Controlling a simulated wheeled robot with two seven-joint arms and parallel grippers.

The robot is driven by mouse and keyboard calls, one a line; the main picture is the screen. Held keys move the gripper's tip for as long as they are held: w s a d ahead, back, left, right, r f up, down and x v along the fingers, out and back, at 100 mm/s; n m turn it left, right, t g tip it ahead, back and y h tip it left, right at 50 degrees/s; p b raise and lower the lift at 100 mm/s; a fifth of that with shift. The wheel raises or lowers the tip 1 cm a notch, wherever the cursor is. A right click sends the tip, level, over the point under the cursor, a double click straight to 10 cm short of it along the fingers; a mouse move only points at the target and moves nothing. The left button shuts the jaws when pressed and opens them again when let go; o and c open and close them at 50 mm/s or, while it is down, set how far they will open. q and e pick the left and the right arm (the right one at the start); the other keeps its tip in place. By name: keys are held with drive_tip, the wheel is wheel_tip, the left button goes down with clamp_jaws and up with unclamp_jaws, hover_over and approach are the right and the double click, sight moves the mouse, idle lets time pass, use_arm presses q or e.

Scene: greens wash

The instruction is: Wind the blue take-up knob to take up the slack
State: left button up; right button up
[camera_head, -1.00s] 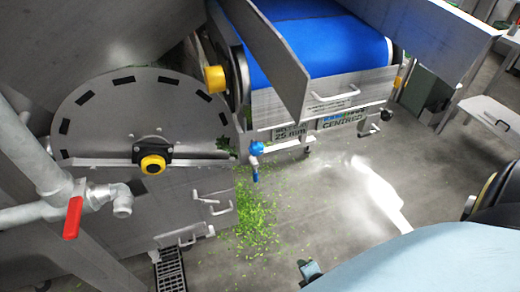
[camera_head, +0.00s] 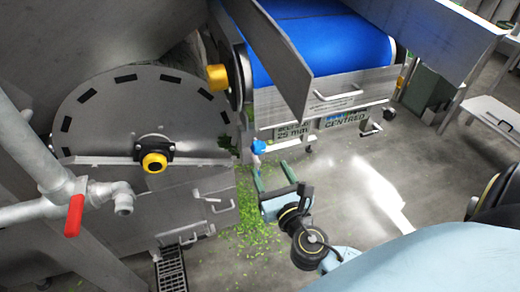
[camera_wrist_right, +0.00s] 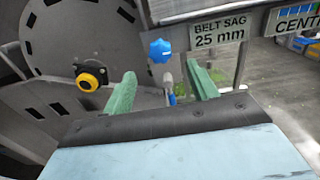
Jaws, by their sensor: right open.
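The blue take-up knob (camera_head: 259,146) sits below the left front corner of the blue belt's frame. In the right wrist view the knob (camera_wrist_right: 160,50) shows ahead, between and beyond the fingertips. A smaller blue-ended part hangs just under it. My right gripper (camera_head: 270,166) is open, its two green fingers pointing toward the knob from the front, apart from it. In the wrist view the gripper (camera_wrist_right: 162,82) holds nothing. A sign (camera_wrist_right: 219,34) by the knob reads "BELT SAG 25 mm". My left gripper is not in view.
The blue belt (camera_head: 320,45) runs above the knob. A round metal plate with a yellow-capped hub (camera_head: 154,162) stands left. A pipe with a red lever (camera_head: 74,215) is at far left. Green leaf scraps (camera_head: 250,235) lie on the floor near a drain grate (camera_head: 171,270).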

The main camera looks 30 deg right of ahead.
sight(260, 151)
drive_tip(key=x, duration=0.7)
drive_tip(key=shift+w+d, duration=0.1)
drive_tip(key=shift+w, duration=0.25)
drive_tip(key=shift+w+d, duration=0.1)
drive_tip(key=shift+w, duration=0.4)
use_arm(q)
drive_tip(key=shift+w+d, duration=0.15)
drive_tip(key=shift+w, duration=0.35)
use_arm(e)
drive_tip(key=c, duration=1)
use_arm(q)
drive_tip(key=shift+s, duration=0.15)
use_arm(e)
drive_tip(key=shift+m, duration=0.5)
